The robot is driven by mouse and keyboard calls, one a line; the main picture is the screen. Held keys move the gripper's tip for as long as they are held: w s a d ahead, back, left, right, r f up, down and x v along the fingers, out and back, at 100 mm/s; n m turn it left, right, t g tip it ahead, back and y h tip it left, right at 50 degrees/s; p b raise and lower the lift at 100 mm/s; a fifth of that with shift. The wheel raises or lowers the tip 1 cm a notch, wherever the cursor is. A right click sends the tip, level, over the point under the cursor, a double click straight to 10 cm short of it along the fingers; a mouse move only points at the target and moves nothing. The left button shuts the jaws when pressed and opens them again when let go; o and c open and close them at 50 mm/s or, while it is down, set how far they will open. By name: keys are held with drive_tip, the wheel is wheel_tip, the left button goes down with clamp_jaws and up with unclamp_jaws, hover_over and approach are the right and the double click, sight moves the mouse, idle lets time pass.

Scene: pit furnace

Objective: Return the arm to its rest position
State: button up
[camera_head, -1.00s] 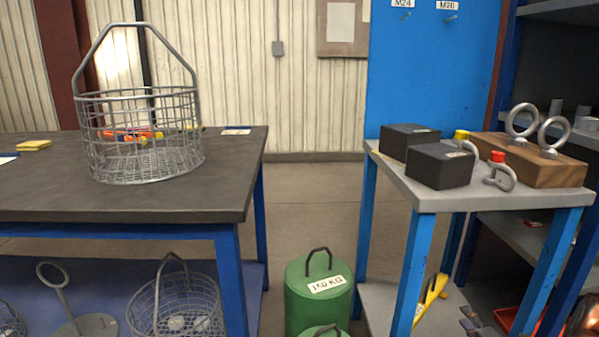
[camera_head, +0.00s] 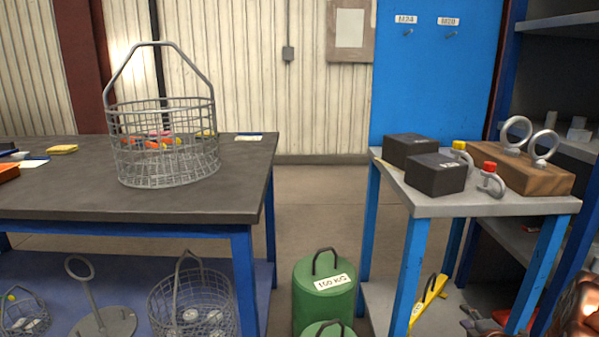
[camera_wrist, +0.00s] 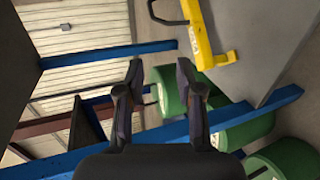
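My gripper (camera_wrist: 158,80) shows in the wrist view with its two dark fingers apart and nothing between them. Behind the fingers are green weights (camera_wrist: 173,92) and blue table legs, seen at a tilt. In the head view the gripper is not visible. A small part of my arm shows at the lower right edge of the head view, and its pose is otherwise hidden.
A dark table (camera_head: 60,190) holds a wire basket (camera_head: 165,170). A grey-topped blue stand (camera_head: 470,205) carries black boxes (camera_head: 436,174), shackles (camera_head: 491,182) and eyebolts on a wooden block (camera_head: 530,178). Green weights (camera_head: 323,295) stand on the floor between. A yellow tool (camera_wrist: 202,32) shows in the wrist view.

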drive_tip(key=s+a+r+m+g+h+p, duration=0.1)
drive_tip(key=s+a+r+m+g+p, duration=0.25)
drive_tip(key=r+p, duration=0.4)
drive_tip(key=s+a+r+m+g+p, duration=0.25)
drive_tip(key=a+r+p, duration=0.2)
drive_tip(key=r, duration=0.65)
drive_tip(key=s+a+r+m+g+h+p, duration=0.15)
drive_tip(key=s+a+r+m+p, duration=0.3)
drive_tip(key=r, duration=0.45)
drive_tip(key=s+a+r+m+g+y+p, duration=0.1)
drive_tip(key=s+a+r+m+g+p, duration=0.1)
drive_tip(key=s+a+r+p, duration=0.4)
drive_tip(key=s+a+r+m+g+y+p, duration=0.1)
drive_tip(key=s+a+r+m+g+p, duration=0.2)
drive_tip(key=s, duration=1)
drive_tip(key=s+a+r+m+g+y+p, duration=0.1)
drive_tip(key=s+a+r+m+g+p, duration=0.1)
drive_tip(key=s+a+r+p, duration=0.6)
drive_tip(key=s+a+r+g, duration=0.1)
drive_tip(key=s+a+r, duration=0.1)
drive_tip(key=r, duration=0.4)
drive_tip(key=shift+s+a+r+y+p, duration=0.3)
drive_tip(key=shift+s+a+y+p, duration=0.05)
drive_tip(key=shift+a, duration=0.4)
